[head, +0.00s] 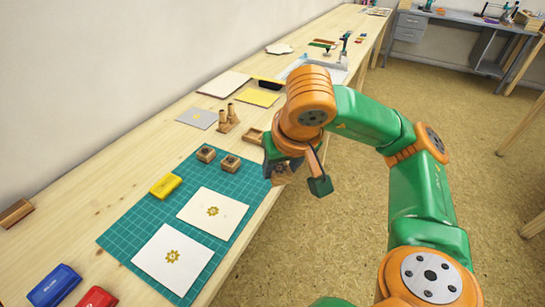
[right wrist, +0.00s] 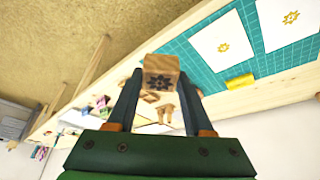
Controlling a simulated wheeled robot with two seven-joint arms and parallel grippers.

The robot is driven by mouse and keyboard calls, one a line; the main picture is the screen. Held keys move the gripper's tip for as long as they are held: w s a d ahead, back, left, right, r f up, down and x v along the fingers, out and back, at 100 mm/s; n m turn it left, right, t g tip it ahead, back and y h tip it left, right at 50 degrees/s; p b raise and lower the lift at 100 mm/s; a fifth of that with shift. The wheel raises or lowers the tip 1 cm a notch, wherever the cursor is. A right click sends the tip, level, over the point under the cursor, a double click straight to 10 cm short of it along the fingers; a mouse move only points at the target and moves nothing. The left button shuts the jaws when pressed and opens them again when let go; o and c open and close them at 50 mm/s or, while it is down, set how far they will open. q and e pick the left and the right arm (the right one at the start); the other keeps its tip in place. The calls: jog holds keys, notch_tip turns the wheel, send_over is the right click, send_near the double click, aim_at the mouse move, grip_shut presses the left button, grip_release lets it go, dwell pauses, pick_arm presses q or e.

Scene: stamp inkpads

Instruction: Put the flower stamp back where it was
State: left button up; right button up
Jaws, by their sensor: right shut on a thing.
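My right gripper (head: 292,176) is shut on the flower stamp, a wooden block (head: 281,176), held beside the right edge of the green cutting mat (head: 150,217). In the right wrist view the stamp (right wrist: 161,68) sits between the two fingers (right wrist: 160,82), its dark flower face showing. Two other small wooden stamp blocks, one (head: 206,154) and another (head: 230,163), stand at the mat's far end. Two white sheets, one nearer (head: 150,260) and one farther (head: 195,205), lie on the mat, each with a gold flower print. My left gripper is not in view.
A yellow inkpad (head: 165,186) lies on the mat's left side. Blue (head: 55,286) and red (head: 97,297) inkpads lie at the near end. A small wooden tray (head: 253,135) and a wooden holder (head: 229,122) stand beyond the mat. Bare table lies left of the mat.

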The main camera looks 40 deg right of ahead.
jog(key=w+d+f, duration=0.1)
jog(key=w+f, duration=0.2)
jog(key=w, duration=0.1)
jog(key=w+d+f, duration=0.1)
jog(key=w+f, duration=0.2)
jog(key=w, duration=0.1)
jog(key=w+d+f, duration=0.1)
jog(key=w+f, duration=0.2)
jog(key=w, duration=0.1)
jog(key=shift+w+d+f+b, duration=0.2)
jog(key=shift+w+b, duration=0.15)
jog(key=shift+w, duration=0.05)
jog(key=x, duration=0.3)
jog(key=shift+s+a+f, duration=0.1)
jog(key=shift+s+f, duration=0.15)
jog(key=shift+f, duration=0.3)
jog(key=shift+f, duration=0.2)
jog(key=o, duration=1.1)
